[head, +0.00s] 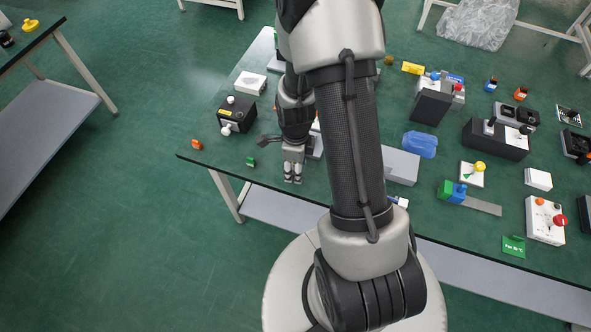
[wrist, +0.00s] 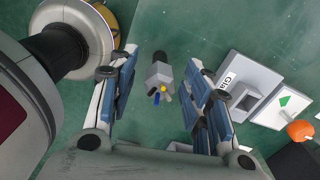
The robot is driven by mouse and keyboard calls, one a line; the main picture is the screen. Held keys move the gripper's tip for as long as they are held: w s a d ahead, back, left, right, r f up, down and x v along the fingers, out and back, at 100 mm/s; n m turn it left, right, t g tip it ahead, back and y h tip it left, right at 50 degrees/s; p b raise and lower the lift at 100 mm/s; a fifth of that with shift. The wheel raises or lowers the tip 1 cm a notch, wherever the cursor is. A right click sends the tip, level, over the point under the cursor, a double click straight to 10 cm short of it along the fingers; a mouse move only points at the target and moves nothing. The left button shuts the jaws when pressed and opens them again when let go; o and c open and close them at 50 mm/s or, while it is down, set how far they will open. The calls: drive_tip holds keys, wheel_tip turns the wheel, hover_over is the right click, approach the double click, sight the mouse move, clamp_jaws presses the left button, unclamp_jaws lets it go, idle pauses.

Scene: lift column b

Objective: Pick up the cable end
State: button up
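In the wrist view the cable end (wrist: 159,77) is a small grey block with a black cable behind it. Short yellow, blue and white wire tips stick out of its near side. It lies over the green surface, between and beyond the two fingers of my gripper (wrist: 161,92). The fingers are spread apart, with a visible gap on both sides of the block, and hold nothing. In the head view my gripper (head: 293,179) points down over the front left part of the green table (head: 262,187). I cannot make out the cable end there.
In the wrist view a grey-white box (wrist: 235,72) and a white box (wrist: 283,103) with a green triangle stand right of the fingers. In the head view a black-and-yellow box (head: 236,114), an orange block (head: 197,144) and a green block (head: 251,161) stand left of my gripper.

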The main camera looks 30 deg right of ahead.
clamp_jaws()
idle(0.3)
drive_tip(key=shift+r, duration=0.1)
